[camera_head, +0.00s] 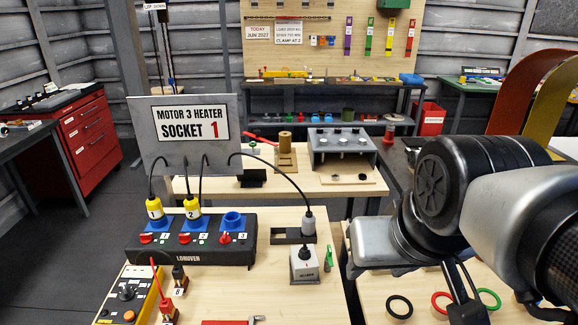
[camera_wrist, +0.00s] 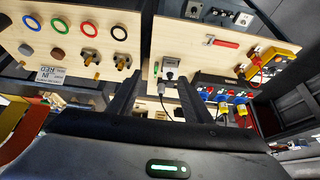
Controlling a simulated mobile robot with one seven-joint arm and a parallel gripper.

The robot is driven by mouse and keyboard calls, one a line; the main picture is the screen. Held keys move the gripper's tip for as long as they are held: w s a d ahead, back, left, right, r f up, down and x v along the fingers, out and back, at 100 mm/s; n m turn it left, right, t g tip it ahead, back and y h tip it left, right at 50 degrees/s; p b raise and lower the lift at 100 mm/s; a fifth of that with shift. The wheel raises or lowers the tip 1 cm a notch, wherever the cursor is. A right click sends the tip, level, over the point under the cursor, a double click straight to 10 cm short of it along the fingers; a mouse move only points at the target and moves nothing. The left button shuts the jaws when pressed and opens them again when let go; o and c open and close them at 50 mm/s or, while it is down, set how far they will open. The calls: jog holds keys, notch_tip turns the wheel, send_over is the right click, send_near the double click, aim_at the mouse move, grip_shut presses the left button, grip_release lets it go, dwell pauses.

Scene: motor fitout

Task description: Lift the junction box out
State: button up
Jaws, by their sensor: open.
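A small light-grey box (camera_head: 304,265) with a dark top fitting and a small label stands on the front wooden bench; I take it for the junction box, but its label is too small to be sure. A grey connector (camera_head: 308,222) on a black cable stands just behind it. The grey box also shows in the wrist view (camera_wrist: 171,66), beyond the fingers. My gripper (camera_head: 464,288) is open and empty over the right-hand board, well to the right of the box. Its two dark fingers (camera_wrist: 158,90) stand apart in the wrist view.
A black socket unit (camera_head: 190,254) with blue sockets and yellow plugs stands left of the box, before a sign (camera_head: 190,125). A yellow control box (camera_head: 128,297) is at front left. Coloured rings, one red (camera_head: 441,302), lie below my arm. A green clip (camera_head: 329,258) is beside the box.

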jog(key=o, duration=0.4)
jog(key=shift+n+g+y, duration=0.3)
jog(key=w+f+b, duration=0.2)
jog(key=w, duration=0.2)
jog(key=w+a+f+b, duration=0.1)
jog(key=w+f+b, duration=0.1)
jog(key=w, duration=0.2)
jog(key=w+a+f+b, duration=0.1)
jog(key=w+f+b, duration=0.1)
jog(key=w, duration=0.3)
jog(key=shift+a+f, duration=0.25)
jog(key=shift+f, duration=0.3)
jog(key=b, duration=0.5)
send_near(305, 256)
jog(key=shift+n+g, duration=0.3)
jog(key=shift+n, duration=0.1)
jog(key=b+x, duration=0.1)
jog(key=x, duration=0.6)
jog(key=shift+w+r, duration=0.1)
jog(key=shift+w, duration=0.05)
jog(key=shift+w+b+x, duration=0.15)
jog(key=shift+b+x, duration=0.15)
jog(key=shift+x, duration=1.2)
jog(key=shift+w+b+x, duration=0.1)
jog(key=shift+b+x, duration=0.15)
jog(key=shift+x, duration=1.25)
